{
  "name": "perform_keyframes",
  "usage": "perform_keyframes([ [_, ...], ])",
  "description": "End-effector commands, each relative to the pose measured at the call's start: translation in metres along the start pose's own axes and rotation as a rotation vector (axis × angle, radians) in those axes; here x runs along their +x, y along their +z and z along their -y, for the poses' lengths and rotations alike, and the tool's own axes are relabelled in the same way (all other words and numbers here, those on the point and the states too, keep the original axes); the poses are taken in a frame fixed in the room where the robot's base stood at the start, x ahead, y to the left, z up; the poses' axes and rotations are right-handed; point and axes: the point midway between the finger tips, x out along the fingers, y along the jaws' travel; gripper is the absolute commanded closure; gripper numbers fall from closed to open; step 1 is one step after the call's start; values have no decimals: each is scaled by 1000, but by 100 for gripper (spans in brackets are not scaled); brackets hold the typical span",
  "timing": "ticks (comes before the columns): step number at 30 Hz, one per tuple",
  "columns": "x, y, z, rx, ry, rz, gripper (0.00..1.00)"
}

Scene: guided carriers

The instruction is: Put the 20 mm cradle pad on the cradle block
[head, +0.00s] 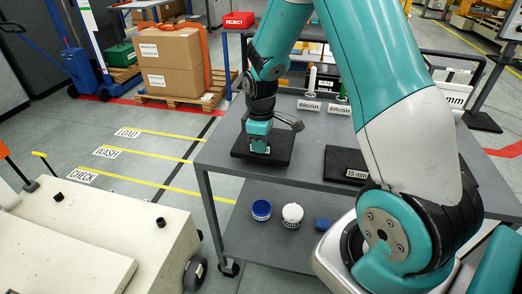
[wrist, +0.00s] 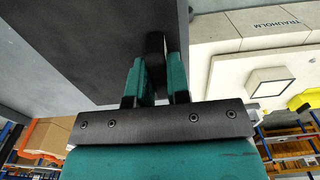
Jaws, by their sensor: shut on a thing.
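A flat black pad (head: 243,148) lies at, or just above, the left end of the grey table top, under my gripper (head: 258,142). My gripper points down, and its jaws are shut on a dark upright part of this pad. In the wrist view the teal fingers (wrist: 160,82) close around that dark part, beside a broad dark slab (wrist: 90,40). No size label can be read on the held pad. Another black pad (head: 338,160), marked 15 mm, lies farther right on the table, partly behind my arm. I cannot make out a cradle block.
The grey table (head: 225,167) has a lower shelf with a blue tub (head: 261,210), a white tub (head: 292,214) and a blue block (head: 323,225). Labelled brushes (head: 309,104) stand behind. A cream machine (head: 65,230) is at lower left. Floor lanes marked LOAD, WASH and CHECK look clear.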

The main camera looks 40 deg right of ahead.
Motion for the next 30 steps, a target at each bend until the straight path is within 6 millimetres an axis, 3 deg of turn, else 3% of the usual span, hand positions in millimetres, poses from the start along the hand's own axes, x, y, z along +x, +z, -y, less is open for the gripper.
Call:
perform_keyframes([
  [9, -92, -1, -1, 0, 9, -8, 100],
  [15, -138, -1, -1, 0, 7, -6, 100],
  [30, -191, 0, 0, 0, 3, -3, 100],
])
